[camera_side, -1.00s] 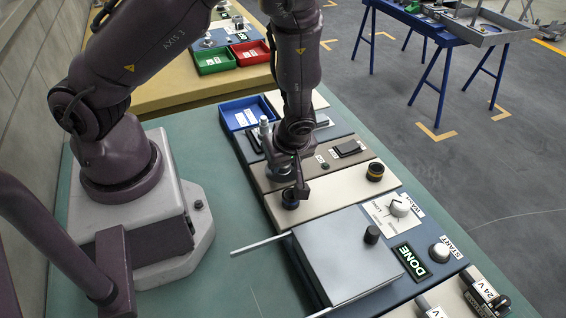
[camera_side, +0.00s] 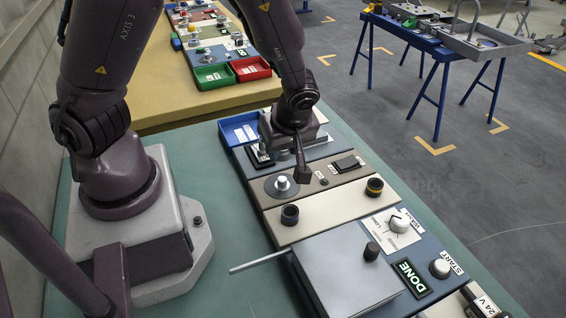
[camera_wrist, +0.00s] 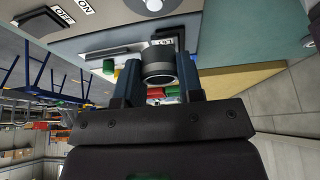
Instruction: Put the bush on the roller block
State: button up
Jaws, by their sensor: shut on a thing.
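The bush (camera_wrist: 158,68), a short dark ring with a grey inside, sits between the two fingers of my gripper (camera_wrist: 158,82) in the wrist view. My gripper (camera_side: 287,152) is shut on it and hangs over the blue-grey panel at the far end of the row. In the side view the bush is hidden or too small to make out. A light metal part (camera_side: 318,139) shows partly from behind my gripper. I cannot tell whether it is the roller block.
A metal post on a round grey disc (camera_side: 281,184) stands nearer. Two dark round knobs or cups (camera_side: 290,214) (camera_side: 375,187) stand on the cream panel. A blue tray (camera_side: 238,130) lies beyond my gripper. A grey box (camera_side: 345,268) is in front.

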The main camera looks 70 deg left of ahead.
jog(key=w+d+r+m+t, duration=0.1)
jog(key=w+d+m, duration=0.2)
jog(key=m+t+h, duration=0.1)
jog(key=m+t, duration=0.1)
jog(key=m, duration=0.4)
send_over(336, 203)
jog(key=f, duration=0.4)
jog(key=shift+s+d+f, duration=0.35)
jog(key=shift+s, duration=0.05)
jog(key=shift+f, duration=2.25)
jog(key=shift+f, duration=0.15)
jog(key=o, duration=1)
